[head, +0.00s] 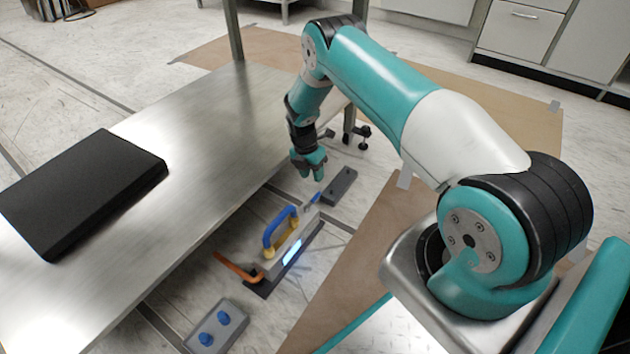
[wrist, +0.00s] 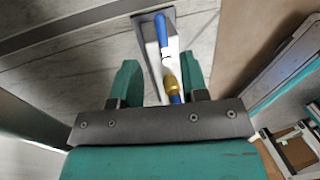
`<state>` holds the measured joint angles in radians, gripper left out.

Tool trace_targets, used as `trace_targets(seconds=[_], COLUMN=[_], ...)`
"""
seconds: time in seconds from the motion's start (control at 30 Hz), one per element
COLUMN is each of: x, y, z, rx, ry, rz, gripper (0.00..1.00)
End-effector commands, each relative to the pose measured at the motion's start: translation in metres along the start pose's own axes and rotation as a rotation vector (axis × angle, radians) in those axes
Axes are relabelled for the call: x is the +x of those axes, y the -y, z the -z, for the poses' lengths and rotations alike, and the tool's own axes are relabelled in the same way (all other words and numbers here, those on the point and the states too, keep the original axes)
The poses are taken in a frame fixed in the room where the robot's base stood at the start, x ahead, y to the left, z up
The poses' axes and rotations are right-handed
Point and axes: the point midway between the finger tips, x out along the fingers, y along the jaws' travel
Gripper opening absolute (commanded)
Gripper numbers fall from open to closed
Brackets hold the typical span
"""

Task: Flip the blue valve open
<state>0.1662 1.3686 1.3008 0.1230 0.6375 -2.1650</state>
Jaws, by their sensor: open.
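The vacuum tool (head: 291,246) rests low beside the steel table, with a pale body, a blue arched handle (head: 278,229) on yellow ends and a lit strip. A small blue lever (head: 314,198), apparently the valve, is at its far end. My gripper (head: 310,170) hangs just above and beyond that lever, pointing down. In the wrist view my gripper (wrist: 160,82) has its fingers spread on both sides of the tool, with nothing held. A brass-yellow part (wrist: 171,85) lies between them. A bit of blue (wrist: 175,99) below it is partly hidden by the gripper; its exact pose is unclear.
The steel table (head: 205,130) carries a black slab (head: 82,190). A grey block (head: 340,186) lies beyond the tool. A grey block with blue knobs (head: 217,325) lies nearer. An orange hose (head: 238,268) comes off the tool. Brown sheeting (head: 350,255) covers floor to the right.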

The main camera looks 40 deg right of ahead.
Motion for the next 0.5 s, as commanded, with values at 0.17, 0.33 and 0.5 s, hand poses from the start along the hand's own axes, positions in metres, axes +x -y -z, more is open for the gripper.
trace_targets(seconds=[0.17,0.33,0.5], x=[-0.053,-0.082,-0.096], y=[0.001,0.001,0.000], z=[0.000,0.000,0.000], rx=[-0.001,-0.001,-0.001], ry=[0.001,0.000,0.001], rz=[-0.001,0.000,0.000], gripper=[0.41,0.41,0.41])
